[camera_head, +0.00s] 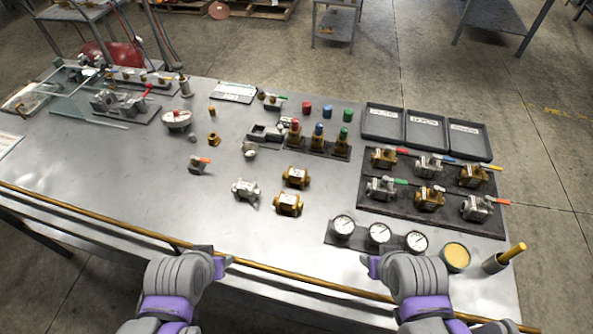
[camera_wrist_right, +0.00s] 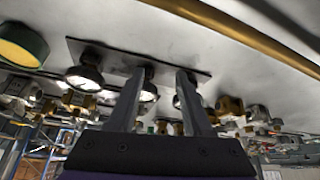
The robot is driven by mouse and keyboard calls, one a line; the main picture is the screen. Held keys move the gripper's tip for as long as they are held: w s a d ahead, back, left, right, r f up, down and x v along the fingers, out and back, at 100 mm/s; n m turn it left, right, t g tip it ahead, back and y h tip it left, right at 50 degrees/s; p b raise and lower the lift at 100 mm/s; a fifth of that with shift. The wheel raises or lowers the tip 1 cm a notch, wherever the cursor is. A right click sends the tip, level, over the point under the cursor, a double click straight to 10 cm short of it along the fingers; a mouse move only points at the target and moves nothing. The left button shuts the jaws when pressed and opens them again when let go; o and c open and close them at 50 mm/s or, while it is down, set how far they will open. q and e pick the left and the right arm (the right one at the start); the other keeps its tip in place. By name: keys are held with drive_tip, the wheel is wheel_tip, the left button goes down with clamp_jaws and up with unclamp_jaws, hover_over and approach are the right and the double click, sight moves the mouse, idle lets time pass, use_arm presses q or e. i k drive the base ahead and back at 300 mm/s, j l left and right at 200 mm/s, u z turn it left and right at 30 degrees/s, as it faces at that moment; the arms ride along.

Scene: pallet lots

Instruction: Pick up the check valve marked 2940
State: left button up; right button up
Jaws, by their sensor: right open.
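Two brass valve bodies, one behind (camera_head: 295,177) and one in front (camera_head: 288,204), stand near the table's middle with a silver valve body (camera_head: 245,190) to their left. Pale labels show on the brass ones, but I cannot read 2940 on any. My left gripper (camera_head: 222,262) is at the table's front edge, left of these valves; its jaw opening is not clear. My right gripper (camera_head: 372,265) is at the front edge, below the gauges. In the right wrist view, its two fingers (camera_wrist_right: 158,85) are apart with nothing gripped between them.
A dark board with several handled valves (camera_head: 400,210) lies right, below three grey labelled trays (camera_head: 383,122). A strip with three gauges (camera_head: 361,238) and a round yellow-topped tin (camera_head: 456,256) are front right. A brass rail (camera_head: 290,272) runs along the front edge. The front-left tabletop is clear.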

sight(282, 201)
drive_tip(key=k+l+u, duration=0.15)
drive_tip(key=u, duration=0.2)
drive_tip(key=k+l+u, duration=0.35)
drive_tip(key=i+j+u, duration=0.1)
drive_tip(key=j+u, duration=0.35)
drive_tip(key=i+j, duration=0.1)
